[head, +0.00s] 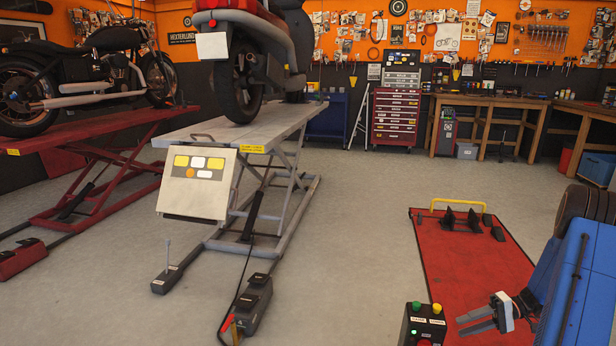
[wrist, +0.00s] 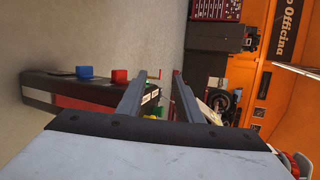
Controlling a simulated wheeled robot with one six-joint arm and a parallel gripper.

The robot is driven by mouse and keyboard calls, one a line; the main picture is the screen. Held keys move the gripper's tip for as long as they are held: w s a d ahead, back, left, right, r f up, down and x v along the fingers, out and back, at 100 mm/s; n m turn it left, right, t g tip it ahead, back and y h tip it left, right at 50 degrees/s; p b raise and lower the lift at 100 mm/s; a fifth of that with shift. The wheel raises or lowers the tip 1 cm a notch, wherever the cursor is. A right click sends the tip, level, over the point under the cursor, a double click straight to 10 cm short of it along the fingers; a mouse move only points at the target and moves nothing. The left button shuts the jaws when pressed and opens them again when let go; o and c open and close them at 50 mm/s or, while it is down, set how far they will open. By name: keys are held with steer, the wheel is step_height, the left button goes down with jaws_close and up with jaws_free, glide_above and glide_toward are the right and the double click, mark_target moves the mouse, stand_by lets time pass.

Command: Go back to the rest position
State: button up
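My gripper (head: 460,326) is at the lower right of the head view, over the red mat and to the right of a dark button box (head: 424,324). Its two fingers are apart with nothing seen between them. In the wrist view my gripper (wrist: 159,78) also shows its fingers spread and empty. The button box has green, yellow and red buttons on top in the head view.
A red mat (head: 455,270) with a yellow-barred wheel chock (head: 458,207) lies ahead. A grey lift (head: 270,128) carrying a motorcycle stands left of centre, and a red lift (head: 90,125) further left. Workbenches (head: 490,103) line the back. The middle floor is clear.

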steer(key=s+a+r+n+g+h, duration=0.1)
steer(key=s+a+r+h, duration=0.3)
steer(key=a+r, duration=0.55)
steer(key=s+a+r+n+g+h, duration=0.1)
steer(key=s+a+r+h, duration=0.3)
steer(key=a+r, duration=0.55)
steer(key=s+a+r+t+h, duration=0.3)
steer(key=s+r, duration=0.2)
steer(key=s, duration=0.5)
steer(key=s+a+r+t+h, duration=0.3)
steer(key=s+a+r, duration=0.1)
steer(key=s, duration=0.6)
steer(key=shift+a+r+t, duration=0.3)
steer(key=shift+r+t, duration=0.1)
steer(key=shift+r, duration=0.1)
